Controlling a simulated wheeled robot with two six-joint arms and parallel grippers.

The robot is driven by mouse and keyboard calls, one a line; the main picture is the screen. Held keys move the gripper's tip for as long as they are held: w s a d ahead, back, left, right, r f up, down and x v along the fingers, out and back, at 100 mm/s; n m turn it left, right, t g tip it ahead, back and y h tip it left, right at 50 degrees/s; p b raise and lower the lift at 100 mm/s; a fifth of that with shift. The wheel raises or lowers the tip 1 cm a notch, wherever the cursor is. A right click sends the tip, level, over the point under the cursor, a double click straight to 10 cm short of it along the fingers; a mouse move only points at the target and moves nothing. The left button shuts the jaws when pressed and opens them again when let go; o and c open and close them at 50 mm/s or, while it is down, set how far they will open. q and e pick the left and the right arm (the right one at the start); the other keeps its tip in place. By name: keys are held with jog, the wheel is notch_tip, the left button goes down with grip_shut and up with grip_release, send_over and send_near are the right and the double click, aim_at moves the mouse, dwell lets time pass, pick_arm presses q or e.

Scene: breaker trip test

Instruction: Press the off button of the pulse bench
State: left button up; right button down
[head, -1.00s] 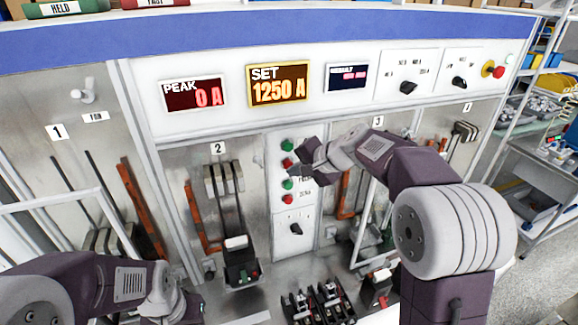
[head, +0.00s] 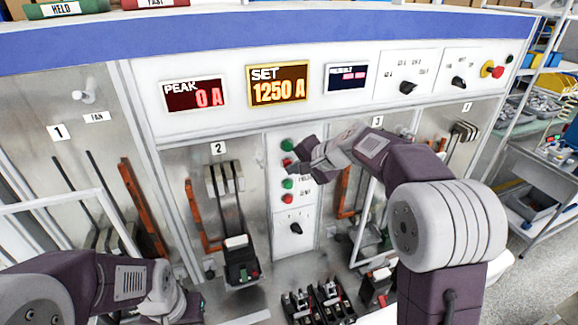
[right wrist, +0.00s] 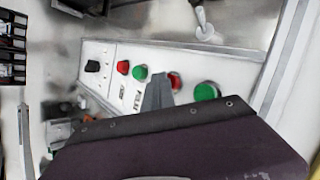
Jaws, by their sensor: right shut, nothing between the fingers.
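The narrow white button panel (head: 292,215) stands in the middle of the bench. It carries an upper green button (head: 288,145), an upper red button (head: 287,161), a lower green button (head: 287,184) and a lower red button (head: 288,198). My right gripper (head: 291,168) is shut and empty in front of the upper buttons, partly covering the upper red one. In the right wrist view its tip (right wrist: 158,88) appears between the lower green button (right wrist: 140,73) and the upper red button (right wrist: 174,80); contact cannot be told. My left gripper (head: 182,304) is low at left, its fingers unclear.
A black knob (head: 296,228) sits below the buttons. Displays above read PEAK (head: 194,94) 0 A and SET (head: 278,84) 1250 A. A breaker (head: 240,262) stands left of the panel. A red button on yellow (head: 497,71) is at upper right.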

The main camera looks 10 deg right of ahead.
dwell(0.5)
jog(key=shift+s+d+b, duration=0.2)
jog(key=shift+s+b, duration=0.4)
jog(key=shift+s, duration=0.15)
jog(key=s+b, duration=0.2)
jog(key=s, duration=0.1)
jog(key=s+d, duration=0.1)
jog(key=s, duration=0.1)
jog(key=shift+b, duration=0.4)
jog(key=shift+w, duration=0.1)
